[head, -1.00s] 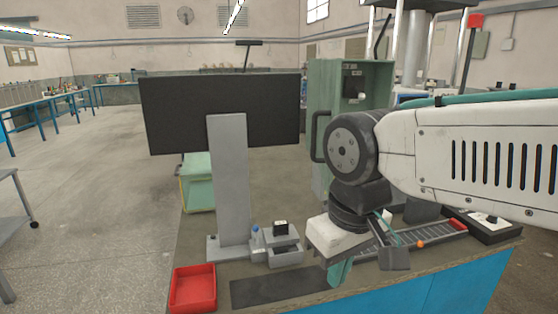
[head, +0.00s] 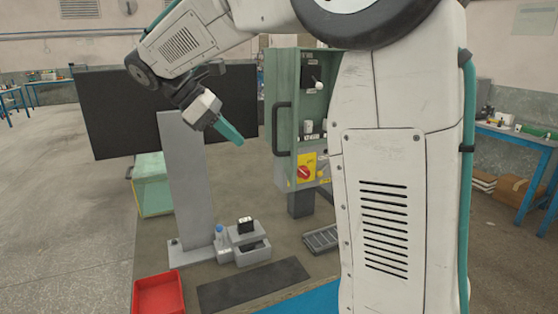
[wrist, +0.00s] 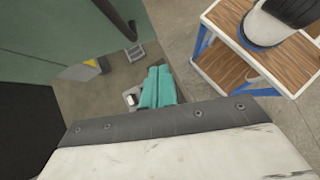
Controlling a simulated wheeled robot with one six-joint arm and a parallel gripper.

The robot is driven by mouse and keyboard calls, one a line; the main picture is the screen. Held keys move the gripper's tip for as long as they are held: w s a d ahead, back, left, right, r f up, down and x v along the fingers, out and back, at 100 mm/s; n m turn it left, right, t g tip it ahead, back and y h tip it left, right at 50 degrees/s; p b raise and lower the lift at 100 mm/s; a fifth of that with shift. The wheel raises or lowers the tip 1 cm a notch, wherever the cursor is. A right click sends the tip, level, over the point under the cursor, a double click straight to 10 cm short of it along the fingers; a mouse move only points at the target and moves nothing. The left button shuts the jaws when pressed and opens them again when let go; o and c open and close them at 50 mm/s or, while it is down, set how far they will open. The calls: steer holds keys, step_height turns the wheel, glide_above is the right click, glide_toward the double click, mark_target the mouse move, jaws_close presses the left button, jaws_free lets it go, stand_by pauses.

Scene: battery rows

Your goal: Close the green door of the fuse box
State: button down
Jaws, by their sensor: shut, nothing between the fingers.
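The green fuse box (head: 334,55) stands at the bench's back, with its inside and a black switch in view. Its green door (head: 281,80) stands open on the left side, with a dark bar handle (head: 276,130) facing left. My gripper (head: 240,141) has teal fingers, shut and empty. In the head view it hangs to the left of the door, in front of the black screen, pointing down and right. In the wrist view, the fingers (wrist: 160,72) are over the bench, and a green panel (wrist: 50,35), seemingly the door, fills the upper left. No contact shows. My arm hides the box's right side.
A black screen (head: 120,115) on a grey post (head: 190,185) stands left of the box. A red tray (head: 158,293), black mat (head: 252,285) and small grey holder (head: 250,253) lie in front. A red knob on a yellow plate (head: 307,160) sits below the box.

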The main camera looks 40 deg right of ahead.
steer(key=w, duration=0.1)
glide_toward(292, 171)
step_height(292, 171, down, 4)
steer(key=s+d, duration=0.1)
steer(key=d, duration=0.1)
steer(key=shift+s+d+f, duration=0.1)
steer(key=shift+s+d, duration=0.4)
steer(key=shift+s, duration=0.1)
